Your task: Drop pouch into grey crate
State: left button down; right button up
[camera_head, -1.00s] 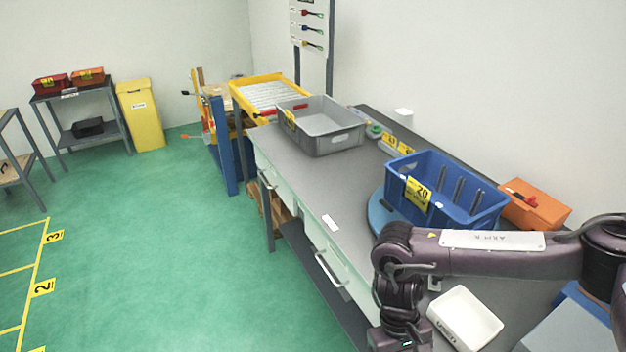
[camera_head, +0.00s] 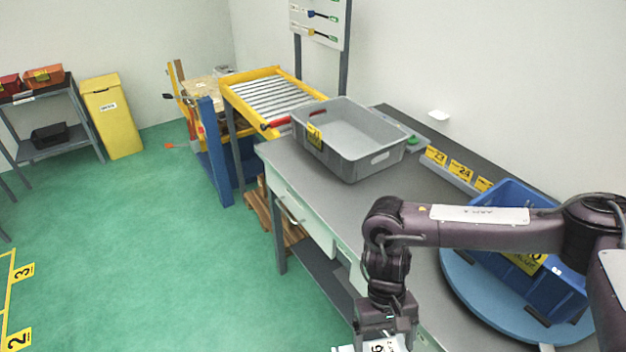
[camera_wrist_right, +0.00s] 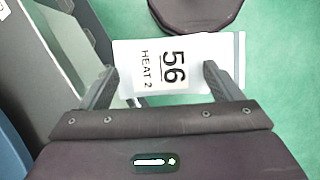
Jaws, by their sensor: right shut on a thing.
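The pouch (camera_wrist_right: 175,65) is white, printed "56 HEAT 2", and sits between the two fingers of my right gripper (camera_wrist_right: 161,72) in the right wrist view. My right gripper is shut on it. In the head view the right gripper (camera_head: 384,328) hangs at the bottom edge, with only part of the pouch (camera_head: 376,346) showing below it. The grey crate (camera_head: 338,165) stands on the workbench, farther back than the gripper and up and to the left in the picture. Its visible inside looks empty. My left gripper is not in view.
A blue crate (camera_head: 513,262) stands on a blue round turntable (camera_head: 470,300) at the right of the workbench (camera_head: 330,190). A yellow-framed roller conveyor (camera_head: 270,95) is behind the grey crate. The bench top between grey crate and arm is clear. Open green floor lies left.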

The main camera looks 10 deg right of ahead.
aim_at(353, 142)
jog(key=i+j, duration=0.7)
jog(key=i, duration=0.15)
jog(key=i+j, duration=0.65)
jog(key=i, duration=0.2)
jog(key=i+j+z, duration=0.15)
jog(key=z, duration=0.35)
jog(key=i+j+z, duration=0.2)
jog(key=z, duration=0.3)
jog(key=j+z, duration=0.35)
jog(key=z, duration=0.85)
jog(key=i+j, duration=0.05)
